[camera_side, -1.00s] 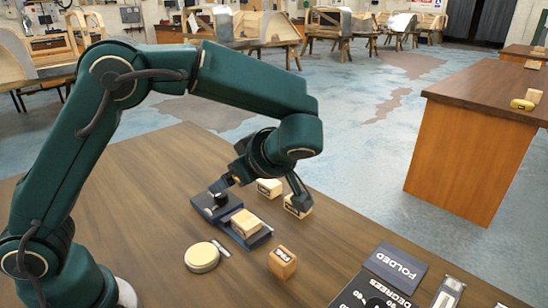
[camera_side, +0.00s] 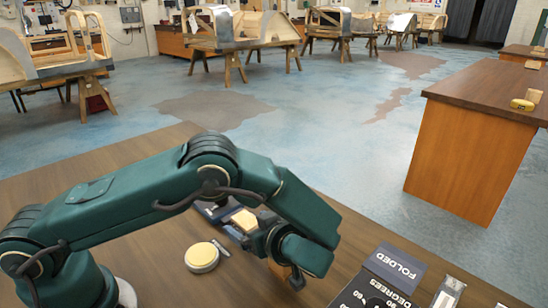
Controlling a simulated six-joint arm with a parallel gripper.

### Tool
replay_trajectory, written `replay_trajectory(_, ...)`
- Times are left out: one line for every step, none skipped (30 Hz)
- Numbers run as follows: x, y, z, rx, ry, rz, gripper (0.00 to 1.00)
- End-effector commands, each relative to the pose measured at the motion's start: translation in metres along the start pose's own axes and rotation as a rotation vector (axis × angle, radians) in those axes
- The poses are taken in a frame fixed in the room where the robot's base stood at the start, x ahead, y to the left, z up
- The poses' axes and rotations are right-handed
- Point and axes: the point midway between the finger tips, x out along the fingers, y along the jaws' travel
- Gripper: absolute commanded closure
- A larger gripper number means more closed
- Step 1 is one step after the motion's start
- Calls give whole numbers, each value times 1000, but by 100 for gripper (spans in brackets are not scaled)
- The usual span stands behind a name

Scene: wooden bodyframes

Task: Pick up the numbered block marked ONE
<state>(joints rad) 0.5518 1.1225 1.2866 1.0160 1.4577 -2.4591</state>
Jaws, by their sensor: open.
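My gripper (camera_side: 289,274) is low over the front part of the wooden table, pointing down. One dark fingertip shows; the other is hidden behind my wrist. A wooden block (camera_side: 278,269) is partly visible right beside that finger, mostly covered by my wrist. I cannot tell whether the fingers touch it, and its marking is hidden. Another pale wooden block (camera_side: 243,220) sits on the dark blue device behind my wrist, partly covered. I cannot read which block is marked ONE.
A round cream-topped disc (camera_side: 202,257) lies on the table (camera_side: 150,270) left of my gripper. A separate brown bench (camera_side: 470,150) stands further back right.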

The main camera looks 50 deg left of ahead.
Motion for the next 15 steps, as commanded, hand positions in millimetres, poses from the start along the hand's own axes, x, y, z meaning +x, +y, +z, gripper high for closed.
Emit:
replay_trajectory(3, 0, 0, 0, 0, -1, 6)
replay_trajectory(4, 0, 0, 0, 0, 0, 6)
replay_trajectory(4, 0, 0, 1, -1, 0, 6)
replay_trajectory(5, 0, 0, 1, -1, 1, 6)
replay_trajectory(5, 0, 0, 1, -1, 1, 6)
replay_trajectory(5, 0, 0, 1, -1, 1, 6)
replay_trajectory(5, 0, 0, 0, -1, 1, 6)
replay_trajectory(5, 0, 0, 0, -1, 1, 6)
replay_trajectory(5, 0, 0, 0, -1, 1, 6)
replay_trajectory(4, 0, 0, 0, -1, 1, 14)
replay_trajectory(4, 0, 0, 0, -1, 1, 26)
replay_trajectory(4, 0, 0, 0, -1, 0, 41)
replay_trajectory(4, 0, 0, 0, -1, 0, 52)
replay_trajectory(4, 0, 0, 0, -1, 0, 64)
replay_trajectory(4, 0, 0, 0, -1, 0, 79)
